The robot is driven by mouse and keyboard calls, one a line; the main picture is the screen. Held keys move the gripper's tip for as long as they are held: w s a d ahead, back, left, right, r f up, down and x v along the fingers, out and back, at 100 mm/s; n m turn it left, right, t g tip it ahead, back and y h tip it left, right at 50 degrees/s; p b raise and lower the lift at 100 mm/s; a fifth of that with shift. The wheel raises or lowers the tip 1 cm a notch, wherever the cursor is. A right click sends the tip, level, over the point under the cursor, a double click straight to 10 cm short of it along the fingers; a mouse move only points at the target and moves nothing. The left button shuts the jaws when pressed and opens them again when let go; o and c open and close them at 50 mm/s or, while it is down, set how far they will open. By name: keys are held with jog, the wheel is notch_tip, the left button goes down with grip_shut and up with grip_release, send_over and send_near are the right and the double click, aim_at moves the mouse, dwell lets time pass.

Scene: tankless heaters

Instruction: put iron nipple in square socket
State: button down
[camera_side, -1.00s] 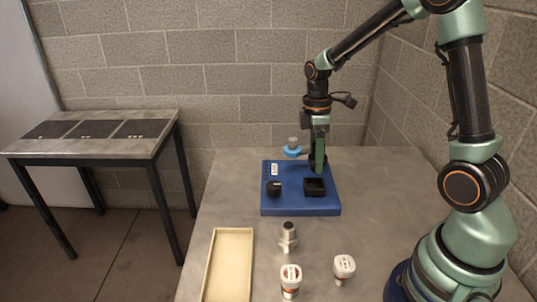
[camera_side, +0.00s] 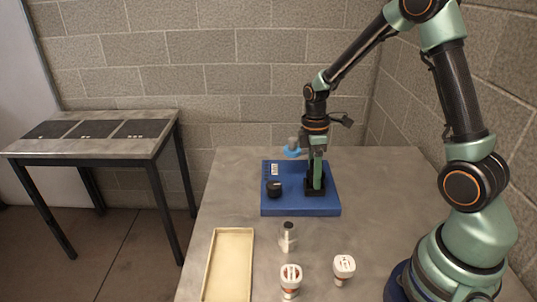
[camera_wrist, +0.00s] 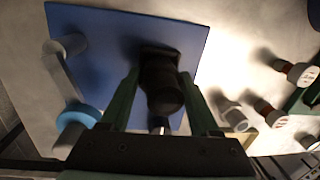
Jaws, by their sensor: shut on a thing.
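My gripper (camera_side: 316,184) points down at the black square socket (camera_side: 308,193) on the blue board (camera_side: 290,209). Its fingertips are right at the socket. In the wrist view my gripper (camera_wrist: 158,76) is shut on the dark iron nipple (camera_wrist: 165,96), between the two green fingers. The socket's dark block shows just past the fingertips in the wrist view. In the side view the fingers hide the nipple, and I cannot tell how deep it sits in the socket.
A black round part (camera_side: 273,188) stands on the board's left. A grey post with a blue ring (camera_side: 292,151) is behind. In front are a shallow tray (camera_side: 249,265), a metal fitting (camera_side: 288,240) and two white-capped parts (camera_side: 291,274) (camera_side: 344,266). The table's right middle is clear.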

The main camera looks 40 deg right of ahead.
jog(key=shift+s+f, duration=0.1)
jog(key=shift+f, duration=1)
dwell(0.3)
jog(key=shift+c, duration=0.2)
grip_release()
jog(key=r, duration=0.4)
jog(key=w+r, duration=0.1)
jog(key=r, duration=0.9)
jog(key=shift+w+d+r, duration=0.1)
jog(key=shift+w, duration=0.2)
jog(key=s+a+r+m+t, duration=0.6)
jog(key=s+a+m, duration=0.3)
jog(key=shift+r+m+t, duration=0.4)
